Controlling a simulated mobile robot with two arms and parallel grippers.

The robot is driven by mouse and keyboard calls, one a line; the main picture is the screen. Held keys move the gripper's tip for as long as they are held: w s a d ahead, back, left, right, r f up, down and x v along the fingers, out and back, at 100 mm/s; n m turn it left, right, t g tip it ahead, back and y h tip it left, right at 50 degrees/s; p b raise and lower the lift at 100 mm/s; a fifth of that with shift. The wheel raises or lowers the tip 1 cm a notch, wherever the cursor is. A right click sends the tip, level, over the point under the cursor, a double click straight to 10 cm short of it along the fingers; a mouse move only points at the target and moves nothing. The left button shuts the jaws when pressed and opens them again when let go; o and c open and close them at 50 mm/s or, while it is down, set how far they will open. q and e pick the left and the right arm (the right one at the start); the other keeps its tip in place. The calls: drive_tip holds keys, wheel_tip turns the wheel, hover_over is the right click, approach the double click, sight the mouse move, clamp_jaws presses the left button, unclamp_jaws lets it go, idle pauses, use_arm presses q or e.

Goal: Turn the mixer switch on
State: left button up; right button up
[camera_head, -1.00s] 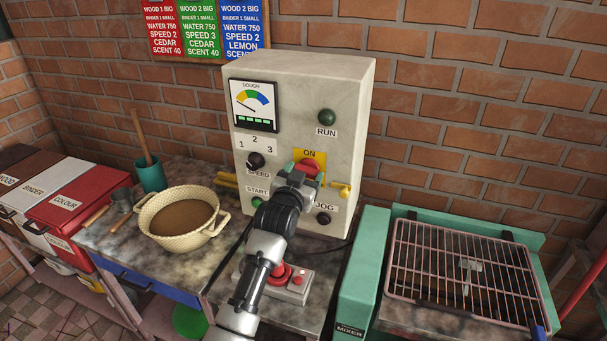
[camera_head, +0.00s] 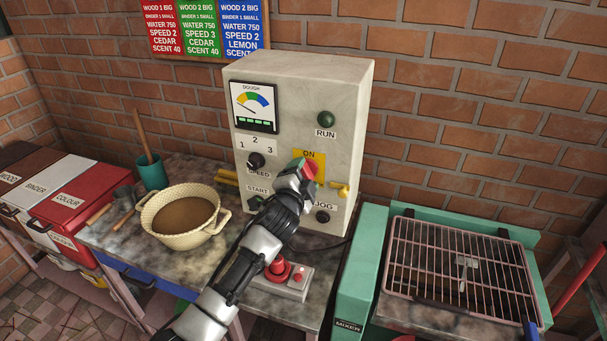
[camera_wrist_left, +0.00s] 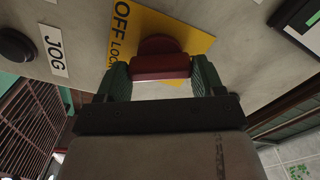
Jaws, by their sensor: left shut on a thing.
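The grey control cabinet (camera_head: 300,85) carries a red rotary switch (camera_head: 313,168) on a yellow plate (camera_head: 318,156). The plate reads ON at its top in the head view, and OFF LOCK shows in the left wrist view. My left gripper (camera_head: 306,171) is at the switch. In the left wrist view its green finger pads stand on either side of the switch's red handle (camera_wrist_left: 160,67), and the gripper is shut on it. The gripper hides part of the switch in the head view. My right gripper is not in view.
The cabinet face also has a speed knob (camera_head: 256,160), a RUN lamp (camera_head: 326,119) and a black JOG button (camera_head: 322,217). A cream basin (camera_head: 184,240) stands left on the bench. A red-button box (camera_head: 288,280) sits below my arm. The green mixer (camera_head: 362,260) is at right.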

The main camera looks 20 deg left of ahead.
use_arm(q)
drive_tip(key=m+p, duration=0.1)
drive_tip(key=m, duration=0.4)
drive_tip(key=shift+f+m, duration=0.1)
drive_tip(key=shift+m, duration=0.2)
idle(0.4)
drive_tip(key=o, duration=0.9)
drive_tip(key=shift+o, duration=0.2)
drive_tip(key=s+b, duration=0.2)
drive_tip(key=s, duration=0.9)
drive_tip(key=shift+a, duration=0.15)
drive_tip(key=shift+w, duration=0.1)
